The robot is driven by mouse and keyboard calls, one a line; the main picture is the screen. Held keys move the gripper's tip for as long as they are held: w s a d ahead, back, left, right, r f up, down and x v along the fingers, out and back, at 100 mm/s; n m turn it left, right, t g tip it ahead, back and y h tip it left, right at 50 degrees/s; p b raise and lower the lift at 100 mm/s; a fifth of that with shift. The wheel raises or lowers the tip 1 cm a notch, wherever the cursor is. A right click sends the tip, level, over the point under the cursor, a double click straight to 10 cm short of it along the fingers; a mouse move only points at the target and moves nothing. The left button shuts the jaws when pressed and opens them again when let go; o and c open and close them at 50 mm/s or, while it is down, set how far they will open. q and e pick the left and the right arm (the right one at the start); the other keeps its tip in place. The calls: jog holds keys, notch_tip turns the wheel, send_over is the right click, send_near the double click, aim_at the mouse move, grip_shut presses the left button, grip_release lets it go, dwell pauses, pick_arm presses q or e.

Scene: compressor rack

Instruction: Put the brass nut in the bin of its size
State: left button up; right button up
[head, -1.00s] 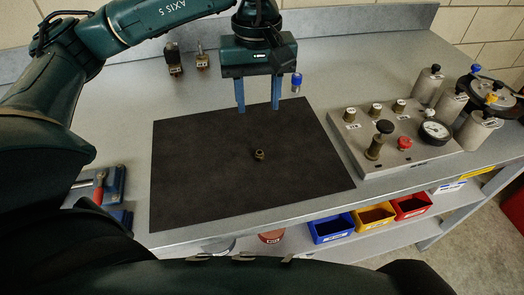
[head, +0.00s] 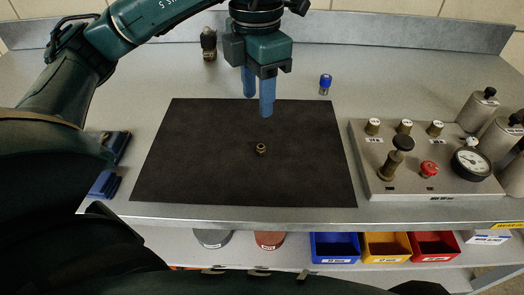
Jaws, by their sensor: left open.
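The brass nut (head: 261,149) lies on the black mat (head: 190,160), near its middle. My left gripper (head: 259,108) is open and empty, its two blue fingers pointing down above the far part of the mat, behind the nut and apart from it. Three bins stand on the shelf below the bench's front edge: a blue bin (head: 335,247), a yellow bin (head: 386,247) and a red bin (head: 435,246). Their labels are too small to read. My right gripper is not in view.
A grey panel (head: 420,185) with brass fittings, knobs and a gauge (head: 471,163) stands right of the mat. A small blue-capped part (head: 325,84) stands behind the mat. Grey cylinders (head: 478,107) stand at the far right. The mat around the nut is clear.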

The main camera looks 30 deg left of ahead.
pick_arm(q)
send_over(260, 146)
jog(key=f, duration=0.5)
jog(key=shift+s+a+f+b, duration=0.1)
jog(key=shift+s+a+b, duration=0.1)
jog(key=shift+b, duration=0.15)
jog(key=f, duration=0.6)
jog(key=shift+w+d+f, duration=0.2)
jog(key=shift+c, duration=0.5)
grip_shut()
